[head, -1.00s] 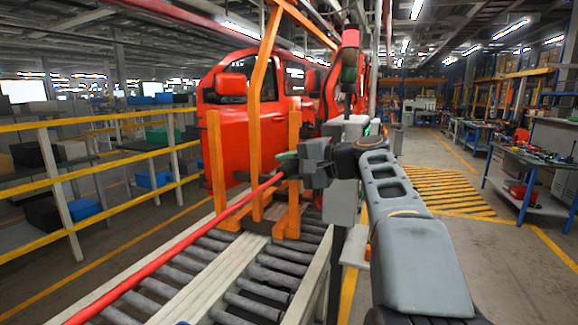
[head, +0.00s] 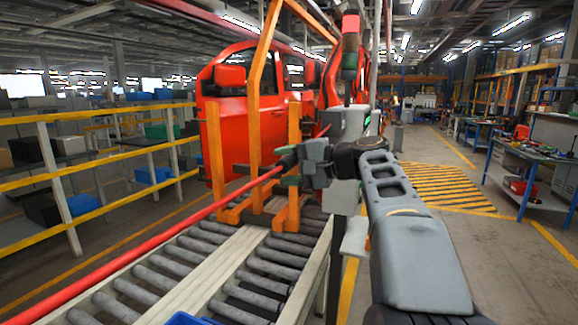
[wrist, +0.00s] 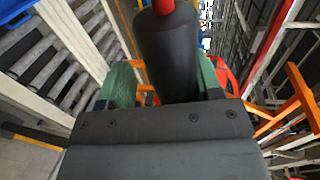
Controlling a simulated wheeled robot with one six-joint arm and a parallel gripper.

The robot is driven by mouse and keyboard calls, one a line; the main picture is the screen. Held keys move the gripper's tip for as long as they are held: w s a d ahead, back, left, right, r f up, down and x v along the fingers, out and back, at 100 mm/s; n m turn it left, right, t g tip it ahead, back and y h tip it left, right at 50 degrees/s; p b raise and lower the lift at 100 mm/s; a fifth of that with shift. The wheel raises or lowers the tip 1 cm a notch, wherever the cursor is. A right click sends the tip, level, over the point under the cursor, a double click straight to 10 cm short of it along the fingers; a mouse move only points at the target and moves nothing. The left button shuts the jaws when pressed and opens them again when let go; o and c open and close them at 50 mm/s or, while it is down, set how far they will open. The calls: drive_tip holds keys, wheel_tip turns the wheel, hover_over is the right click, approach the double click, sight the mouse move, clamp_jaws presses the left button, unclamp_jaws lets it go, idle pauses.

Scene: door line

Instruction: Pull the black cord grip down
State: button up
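The black cord grip (wrist: 168,55) is a thick dark cylinder on the end of a red cord (wrist: 163,6). In the wrist view it lies between the green fingers of my gripper (wrist: 165,85). A gap with orange behind it shows between the left finger and the grip; the right finger is close beside it or touching. The grip's lower end is hidden behind my gripper's dark body. In the head view the red cord (head: 150,236) runs from the lower left up to the small dark grip (head: 286,159) at my gripper (head: 291,167).
A roller conveyor (head: 185,265) runs below the cord. An orange frame (head: 255,110) and a red vehicle cab (head: 232,135) stand behind it. A grey post box (head: 340,195) is beside my arm.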

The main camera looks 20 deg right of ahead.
drive_tip(key=shift+f, duration=0.1)
drive_tip(key=b+v, duration=0.1)
drive_tip(key=v, duration=1.3)
drive_tip(key=shift+a, duration=0.15)
wheel_tip(320, 180, down, 18)
drive_tip(key=w+d+m+g+h, duration=0.2)
drive_tip(key=d+m+g+h, duration=0.1)
drive_tip(key=h, duration=0.4)
drive_tip(key=s+a+f+n+g+h, duration=0.2)
drive_tip(key=s+a+f+n, duration=0.1)
drive_tip(key=a+f, duration=0.3)
drive_tip(key=s+a+f+n+g+h, duration=0.1)
drive_tip(key=s+a+f+n+g, duration=0.2)
drive_tip(key=f, duration=0.5)
drive_tip(key=s+a+f+n, duration=0.1)
drive_tip(key=a+n, duration=0.2)
drive_tip(key=a, duration=0.2)
drive_tip(key=s+a+f+n, duration=0.2)
drive_tip(key=a+n, duration=0.1)
drive_tip(key=a, duration=0.3)
drive_tip(key=shift+f+n+h, duration=0.3)
drive_tip(key=shift+h, duration=0.1)
